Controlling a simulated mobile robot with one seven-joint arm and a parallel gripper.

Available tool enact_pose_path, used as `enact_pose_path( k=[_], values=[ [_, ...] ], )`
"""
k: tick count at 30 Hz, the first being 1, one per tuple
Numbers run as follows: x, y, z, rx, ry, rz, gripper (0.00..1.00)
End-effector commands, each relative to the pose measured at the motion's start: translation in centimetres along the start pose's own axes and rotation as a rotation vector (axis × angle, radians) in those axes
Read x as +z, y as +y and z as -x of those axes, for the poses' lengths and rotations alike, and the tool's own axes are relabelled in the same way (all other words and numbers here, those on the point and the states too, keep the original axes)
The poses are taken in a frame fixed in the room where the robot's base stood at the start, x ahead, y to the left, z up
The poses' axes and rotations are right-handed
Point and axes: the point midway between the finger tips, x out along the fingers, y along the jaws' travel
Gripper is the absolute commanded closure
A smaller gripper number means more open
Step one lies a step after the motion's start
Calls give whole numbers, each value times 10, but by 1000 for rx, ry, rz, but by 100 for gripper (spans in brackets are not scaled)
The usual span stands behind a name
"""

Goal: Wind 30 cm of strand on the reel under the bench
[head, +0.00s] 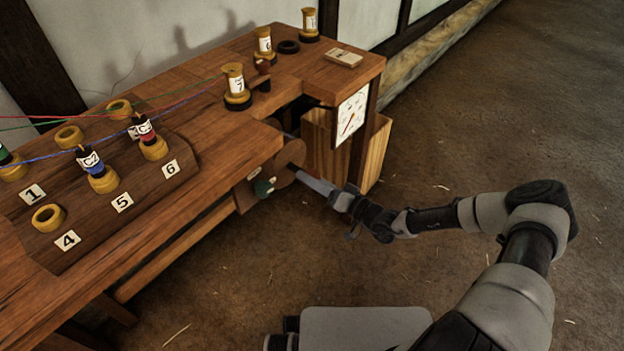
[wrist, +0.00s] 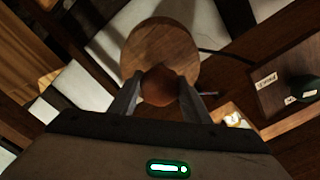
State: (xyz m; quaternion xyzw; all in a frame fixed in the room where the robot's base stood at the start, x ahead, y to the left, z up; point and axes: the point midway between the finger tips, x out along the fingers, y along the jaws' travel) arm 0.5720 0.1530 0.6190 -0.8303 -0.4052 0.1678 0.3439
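The reel shows under the bench edge as a round wooden disc (head: 292,152), and the wrist view shows the disc (wrist: 160,45) face-on. A brown rounded knob (wrist: 160,88) stands out from the disc near its rim. My gripper (wrist: 160,82) has one finger on each side of the knob, and the fingertips appear to touch it. In the head view my gripper (head: 297,170) reaches to the disc from the right. The strand on the reel is hidden behind the disc. A white dial (head: 351,115) with a red needle hangs at the bench end.
The bench top (head: 190,105) carries a numbered rack (head: 100,205) with yellow holders and bobbins. Red, green and blue strands run to a spool (head: 234,85). A wooden bin (head: 375,155) stands behind my gripper. A panel with a green part (head: 263,187) is left of the disc. The floor at right is open.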

Motion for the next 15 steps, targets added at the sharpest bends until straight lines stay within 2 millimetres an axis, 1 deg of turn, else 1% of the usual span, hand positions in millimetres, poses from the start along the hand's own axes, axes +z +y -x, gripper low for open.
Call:
enact_pose_path(
  k=[8, 15],
  values=[
    [0, -1, 0, 0, -1, -39, 79],
    [-1, -3, 0, 1, -2, -177, 79]
  ],
)
